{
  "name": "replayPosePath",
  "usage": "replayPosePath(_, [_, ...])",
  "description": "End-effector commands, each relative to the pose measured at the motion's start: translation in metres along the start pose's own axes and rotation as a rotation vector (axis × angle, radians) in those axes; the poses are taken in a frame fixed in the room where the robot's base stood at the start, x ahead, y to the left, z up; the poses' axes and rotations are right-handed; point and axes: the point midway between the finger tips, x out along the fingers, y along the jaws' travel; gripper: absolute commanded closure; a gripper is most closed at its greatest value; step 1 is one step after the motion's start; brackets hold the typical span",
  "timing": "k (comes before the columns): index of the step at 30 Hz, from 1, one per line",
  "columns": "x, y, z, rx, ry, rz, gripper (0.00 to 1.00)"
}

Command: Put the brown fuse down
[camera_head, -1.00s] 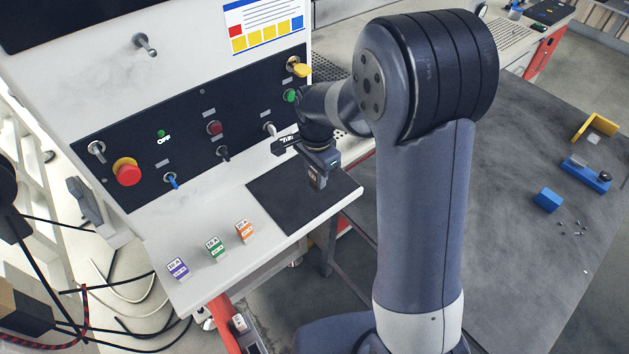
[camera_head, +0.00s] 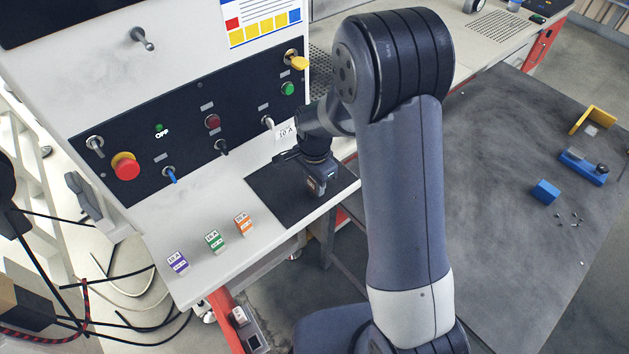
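My gripper (camera_head: 317,187) points down over the dark mat (camera_head: 270,207) on the white ledge, low above it or at it; the gap is hard to judge. Its fingers are small and dark in this view, and I cannot tell whether they are open or shut. I cannot make out the brown fuse clearly; if it is between the fingers, they and the gripper body hide it. No brown fuse shows on the bare part of the mat.
Purple (camera_head: 177,262), green (camera_head: 214,241) and orange (camera_head: 243,223) fuses stand in a row on the ledge, left of the mat. The black switch panel (camera_head: 190,150) rises behind. A grey table (camera_head: 500,210) with a blue block (camera_head: 545,191) lies at right.

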Motion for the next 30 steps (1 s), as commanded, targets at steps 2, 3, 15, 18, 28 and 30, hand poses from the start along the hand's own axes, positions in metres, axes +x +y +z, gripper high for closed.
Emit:
replayPosePath(2, [0.000, 0.000, 0.000, 0.000, 0.000, 0.000, 0.62])
replayPosePath(3, [0.000, 0.000, 0.000, 0.000, 0.000, 0.000, 0.58])
replayPosePath(15, [-0.003, 0.000, 0.000, 0.000, 0.000, 0.000, 0.50])
replayPosePath(18, [-0.009, 0.000, 0.000, 0.000, 0.000, -0.001, 0.50])
replayPosePath(28, [-0.071, -0.001, -0.001, 0.000, 0.003, -0.007, 0.50])
replayPosePath(30, [-0.086, -0.001, 0.000, 0.000, 0.002, -0.005, 0.50])
